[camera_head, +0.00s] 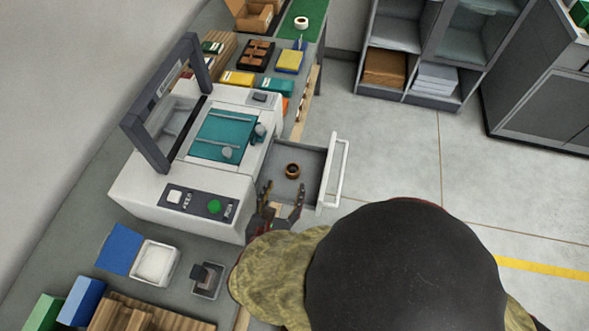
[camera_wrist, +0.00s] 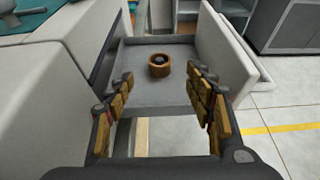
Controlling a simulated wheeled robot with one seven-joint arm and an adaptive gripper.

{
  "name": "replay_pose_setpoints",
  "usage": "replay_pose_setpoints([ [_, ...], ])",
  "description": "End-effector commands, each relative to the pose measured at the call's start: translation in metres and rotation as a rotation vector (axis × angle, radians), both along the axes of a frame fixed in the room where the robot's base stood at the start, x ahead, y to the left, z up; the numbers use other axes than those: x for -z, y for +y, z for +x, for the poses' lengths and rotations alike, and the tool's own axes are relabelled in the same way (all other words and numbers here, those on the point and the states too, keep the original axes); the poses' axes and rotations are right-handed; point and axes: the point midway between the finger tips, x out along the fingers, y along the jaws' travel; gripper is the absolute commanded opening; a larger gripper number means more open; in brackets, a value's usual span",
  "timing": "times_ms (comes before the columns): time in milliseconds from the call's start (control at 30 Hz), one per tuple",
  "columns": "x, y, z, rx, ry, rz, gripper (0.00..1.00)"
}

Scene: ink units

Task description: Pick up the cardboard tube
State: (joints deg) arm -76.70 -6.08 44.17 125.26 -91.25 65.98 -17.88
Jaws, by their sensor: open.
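The cardboard tube (camera_head: 292,170) is a short brown ring with a dark hollow. It lies in the open grey drawer (camera_head: 311,165) at the side of the white machine. In the wrist view the tube (camera_wrist: 160,65) sits toward the back of the drawer floor, ahead of my fingers. My gripper (camera_head: 283,194) is open and empty at the drawer's near edge. In the wrist view my gripper (camera_wrist: 163,80) has its two padded fingers wide apart, with the tube beyond and between them, not touched.
The drawer's white front panel (camera_head: 333,172) stands close on the right, and the white machine (camera_head: 180,180) is close on the left. Open floor lies to the right.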

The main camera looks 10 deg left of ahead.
Motion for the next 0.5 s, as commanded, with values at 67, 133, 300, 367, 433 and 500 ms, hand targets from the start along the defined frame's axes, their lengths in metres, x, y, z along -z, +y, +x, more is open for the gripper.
replay_pose_setpoints([
  [67,0.009,0.001,0.0,-0.007,-0.001,-0.003,0.54],
  [133,0.011,0.002,0.002,-0.008,-0.002,-0.004,0.54],
  [300,0.016,0.0,0.015,-0.006,-0.002,-0.004,0.54],
  [367,0.018,-0.001,0.02,-0.005,-0.002,-0.005,0.54],
  [433,0.019,-0.001,0.025,-0.007,-0.002,-0.004,0.54],
  [500,0.022,-0.002,0.03,-0.005,-0.001,-0.004,0.54],
])
